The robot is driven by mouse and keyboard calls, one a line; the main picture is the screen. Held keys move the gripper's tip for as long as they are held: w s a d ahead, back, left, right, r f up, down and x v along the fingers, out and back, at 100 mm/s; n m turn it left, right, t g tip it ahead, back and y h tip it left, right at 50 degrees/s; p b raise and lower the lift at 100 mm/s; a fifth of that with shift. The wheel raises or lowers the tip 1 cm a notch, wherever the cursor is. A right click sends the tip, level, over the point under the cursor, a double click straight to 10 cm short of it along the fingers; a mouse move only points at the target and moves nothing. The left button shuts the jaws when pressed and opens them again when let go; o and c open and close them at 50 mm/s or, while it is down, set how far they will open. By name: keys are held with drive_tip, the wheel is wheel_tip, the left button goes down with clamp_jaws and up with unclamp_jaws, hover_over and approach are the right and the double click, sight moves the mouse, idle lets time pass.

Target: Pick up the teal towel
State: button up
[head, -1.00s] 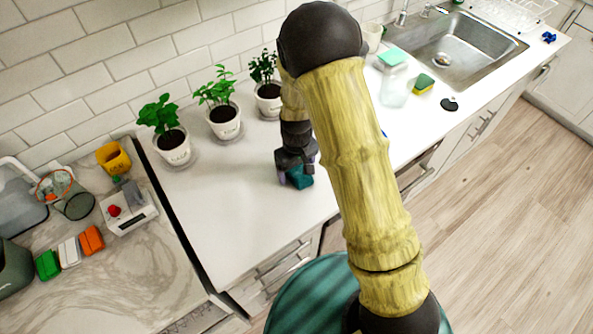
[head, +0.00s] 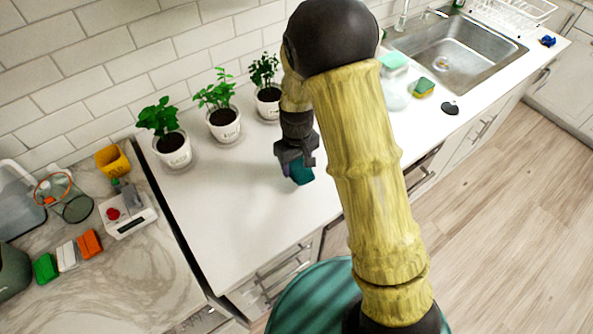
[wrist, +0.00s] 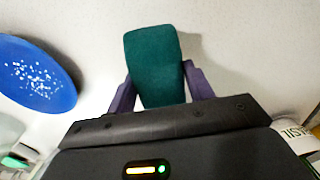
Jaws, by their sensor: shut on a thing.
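The teal towel (head: 301,173) is a small dark teal block-like bundle at the tip of my gripper (head: 291,172) in the head view. The wrist view shows the towel (wrist: 155,60) between the two purple fingers of my gripper (wrist: 160,92), which are shut on it. Its far end sticks out beyond the fingertips. The towel is over the white counter (head: 235,205); a shadow lies beside it in the wrist view. Part of the towel is hidden behind the gripper in the head view.
Potted plants (head: 223,122) stand along the tiled wall. A blue speckled plate (wrist: 36,75) lies left in the wrist view. A sponge (head: 423,87) and sink (head: 455,48) are at the right. A scale (head: 128,222) is on the marble counter at left. The white counter's front is clear.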

sight(296, 162)
wheel_tip(296, 162, up, 6)
drive_tip(key=shift+r+b, duration=0.1)
drive_tip(key=shift+b, duration=0.2)
drive_tip(key=shift+o, duration=0.4)
